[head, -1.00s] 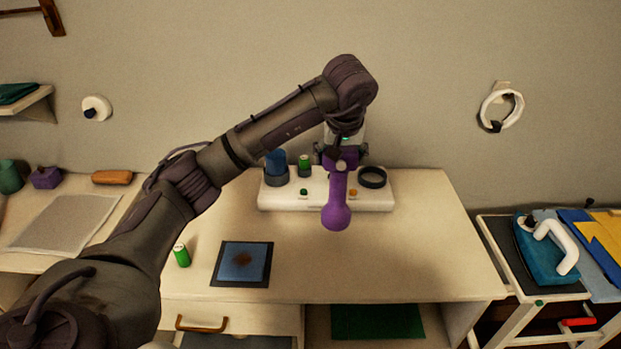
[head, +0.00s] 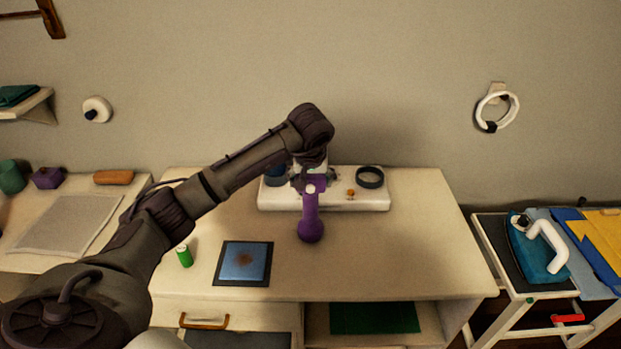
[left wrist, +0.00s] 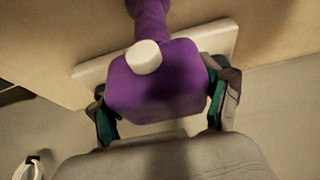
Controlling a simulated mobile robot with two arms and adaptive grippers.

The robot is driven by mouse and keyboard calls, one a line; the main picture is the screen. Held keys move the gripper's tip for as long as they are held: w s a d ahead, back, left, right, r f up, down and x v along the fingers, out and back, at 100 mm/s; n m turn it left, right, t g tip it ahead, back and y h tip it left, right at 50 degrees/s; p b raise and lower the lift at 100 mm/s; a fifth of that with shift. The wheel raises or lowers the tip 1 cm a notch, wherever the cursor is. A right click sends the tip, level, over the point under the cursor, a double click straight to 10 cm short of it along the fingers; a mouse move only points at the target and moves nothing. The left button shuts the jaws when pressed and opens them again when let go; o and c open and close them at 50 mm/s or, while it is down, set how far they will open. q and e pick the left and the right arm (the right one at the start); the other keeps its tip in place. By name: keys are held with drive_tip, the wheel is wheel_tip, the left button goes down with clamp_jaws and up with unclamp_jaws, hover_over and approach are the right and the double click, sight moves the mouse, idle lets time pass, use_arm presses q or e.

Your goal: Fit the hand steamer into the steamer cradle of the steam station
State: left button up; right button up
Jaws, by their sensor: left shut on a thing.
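The hand steamer (head: 311,222) is purple with a rounded end hanging downward in the head view. My left gripper (head: 314,183) is shut on its blocky head, which shows between both fingers in the left wrist view (left wrist: 155,85), with a white knob on it. The steam station (head: 340,202) is a white base at the back of the table. A dark ring (head: 370,177) at its right end is empty; I cannot tell if it is the steamer cradle. The steamer is in front of the station's middle. My arm and gripper hide part of the station's left half. My right gripper is not in view.
A blue stained cloth on a dark mat (head: 243,262) and a green can (head: 184,256) lie front left on the table (head: 410,240). The table's right side is clear. A trolley with a white-handled teal item (head: 540,250) stands at the right.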

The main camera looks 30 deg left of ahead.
use_arm(q)
drive_tip(key=shift+f, duration=0.1)
drive_tip(key=o, duration=1.8)
drive_tip(key=shift+c, duration=0.2)
